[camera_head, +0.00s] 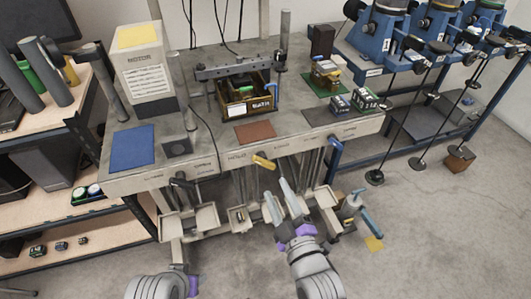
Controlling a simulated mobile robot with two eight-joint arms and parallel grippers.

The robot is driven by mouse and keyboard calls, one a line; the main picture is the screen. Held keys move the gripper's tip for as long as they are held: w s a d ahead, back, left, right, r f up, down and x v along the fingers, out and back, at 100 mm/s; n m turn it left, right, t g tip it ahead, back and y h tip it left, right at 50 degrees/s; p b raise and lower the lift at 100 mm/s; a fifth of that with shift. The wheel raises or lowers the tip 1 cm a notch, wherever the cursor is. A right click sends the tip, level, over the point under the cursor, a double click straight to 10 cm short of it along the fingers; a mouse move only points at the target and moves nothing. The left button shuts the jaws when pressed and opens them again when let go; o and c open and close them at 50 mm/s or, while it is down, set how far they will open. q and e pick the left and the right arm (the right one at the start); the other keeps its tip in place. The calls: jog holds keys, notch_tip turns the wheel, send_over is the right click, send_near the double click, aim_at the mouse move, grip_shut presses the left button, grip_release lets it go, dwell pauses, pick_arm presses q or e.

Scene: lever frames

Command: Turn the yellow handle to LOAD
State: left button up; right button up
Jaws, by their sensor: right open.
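The yellow handle (263,161) sits at the front edge of the workbench (215,148), near the middle, tilted slightly down to the right. Small labels run along the front edge above it; one near the handle seems to read HOLD, the others are too blurred to be sure. My right gripper (276,188) is open, its two grey fingers pointing up toward the handle from below and slightly right. It appears apart from the handle, with nothing between the fingers. My left arm is at the bottom left; only a little purple of its gripper (192,286) shows.
A black handle (182,182) is left of the yellow one, and a blue handle (335,144) is right. Small trays (207,216) and rods hang below the edge. A dark box (233,110) stands on the bench.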

aim_at(265, 165)
jog(key=b+x, duration=0.2)
jog(key=x, duration=0.8)
jog(key=shift+a+f, duration=0.1)
jog(key=shift+c, duration=0.3)
grip_shut()
